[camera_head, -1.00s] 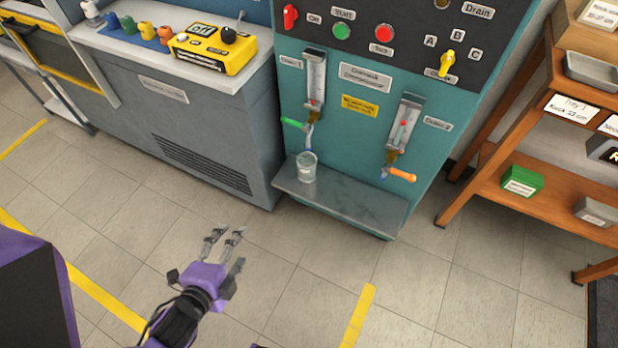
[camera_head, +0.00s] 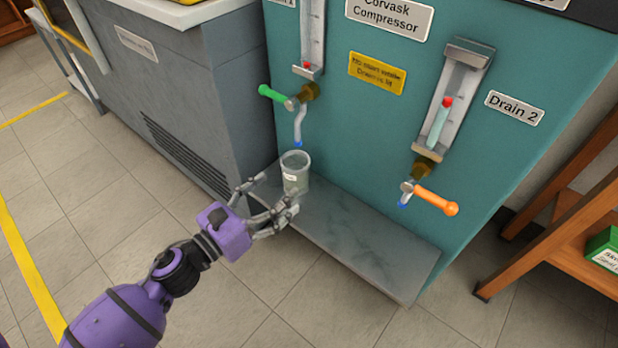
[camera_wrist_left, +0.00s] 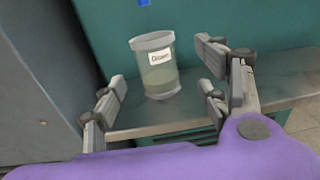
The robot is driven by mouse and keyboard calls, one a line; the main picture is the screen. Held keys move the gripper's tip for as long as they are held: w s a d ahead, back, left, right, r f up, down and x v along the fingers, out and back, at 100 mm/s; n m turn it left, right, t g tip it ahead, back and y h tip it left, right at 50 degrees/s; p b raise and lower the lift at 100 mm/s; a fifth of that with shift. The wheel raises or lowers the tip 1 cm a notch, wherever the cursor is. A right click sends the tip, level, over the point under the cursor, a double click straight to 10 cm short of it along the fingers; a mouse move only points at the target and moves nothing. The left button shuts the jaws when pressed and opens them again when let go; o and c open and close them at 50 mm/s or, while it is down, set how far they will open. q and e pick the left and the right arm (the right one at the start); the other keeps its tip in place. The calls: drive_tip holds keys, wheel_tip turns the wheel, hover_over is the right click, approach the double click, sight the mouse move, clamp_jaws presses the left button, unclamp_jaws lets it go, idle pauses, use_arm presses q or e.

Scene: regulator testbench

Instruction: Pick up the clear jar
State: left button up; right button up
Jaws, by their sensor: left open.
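The clear jar (camera_head: 295,172) stands upright on the grey metal shelf (camera_head: 365,235) of the teal machine, below the drain outlet with the green handle. In the left wrist view the jar (camera_wrist_left: 156,68) has a white label and holds some cloudy liquid. My left gripper (camera_head: 279,198) is open at the jar's near left side. In the left wrist view its fingers (camera_wrist_left: 160,98) are spread to the left and right of the jar, with gaps on both sides. Contact cannot be seen. My right gripper is not in view.
A blue-tipped spout (camera_head: 298,135) hangs just above the jar, beside the green handle (camera_head: 274,95). An orange handle (camera_head: 436,200) sticks out to the right. A grey cabinet (camera_head: 200,100) stands close on the left. The right part of the shelf is clear.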

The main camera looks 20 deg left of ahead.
sight(287, 179)
use_arm(q)
drive_tip(key=shift+w+d+m, duration=0.25)
drive_tip(key=shift+w+m, duration=0.05)
drive_tip(key=shift+w, duration=0.45)
drive_tip(key=x, duration=0.3)
drive_tip(key=b+x, duration=0.1)
drive_tip(key=x, duration=0.2)
drive_tip(key=shift+w+a+f, duration=0.15)
drive_tip(key=shift+w, duration=0.1)
drive_tip(key=c, duration=1.3)
